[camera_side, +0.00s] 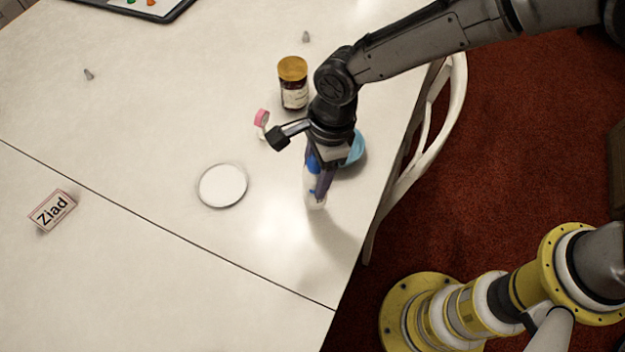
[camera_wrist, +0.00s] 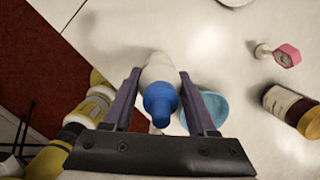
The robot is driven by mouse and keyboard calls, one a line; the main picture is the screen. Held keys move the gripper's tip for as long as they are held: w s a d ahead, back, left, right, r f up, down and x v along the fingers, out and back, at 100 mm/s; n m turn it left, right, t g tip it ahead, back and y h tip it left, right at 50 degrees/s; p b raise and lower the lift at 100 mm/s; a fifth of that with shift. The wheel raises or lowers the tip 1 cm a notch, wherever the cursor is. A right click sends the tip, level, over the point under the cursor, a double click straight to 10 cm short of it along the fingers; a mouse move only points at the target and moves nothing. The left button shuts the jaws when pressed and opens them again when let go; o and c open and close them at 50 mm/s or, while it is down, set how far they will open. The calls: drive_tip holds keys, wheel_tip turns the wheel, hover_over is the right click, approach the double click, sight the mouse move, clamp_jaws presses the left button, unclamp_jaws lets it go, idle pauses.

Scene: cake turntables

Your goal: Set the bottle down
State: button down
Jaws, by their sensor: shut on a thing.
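My gripper (camera_side: 321,172) is shut on a white bottle with a blue cap (camera_side: 313,165). The bottle is upright, close to the white table's right edge, and a shadow falls beside it. I cannot tell whether its base touches the table. In the wrist view the bottle (camera_wrist: 158,70) sits between the two fingers of my gripper (camera_wrist: 155,90), its blue cap toward the camera. A white round turntable (camera_side: 222,185) lies on the table to the left of the bottle.
A light blue bowl (camera_side: 354,148) stands right behind the bottle. A brown jar with a yellow lid (camera_side: 293,83) and a pink-topped item (camera_side: 262,121) stand farther back. A card reading "Ziad" (camera_side: 52,210) lies at left. A white chair (camera_side: 432,130) is beside the table. The front table area is clear.

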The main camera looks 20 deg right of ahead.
sight(313, 184)
drive_tip(key=shift+w+a+f, duration=0.15)
drive_tip(key=shift+f, duration=1.7)
drive_tip(key=shift+f, duration=0.2)
drive_tip(key=shift+c, duration=1)
unclamp_jaws()
drive_tip(key=shift+r, duration=0.1)
drive_tip(key=r, duration=0.4)
drive_tip(key=d+r, duration=0.1)
drive_tip(key=r, duration=0.7)
drive_tip(key=shift+d, duration=0.3)
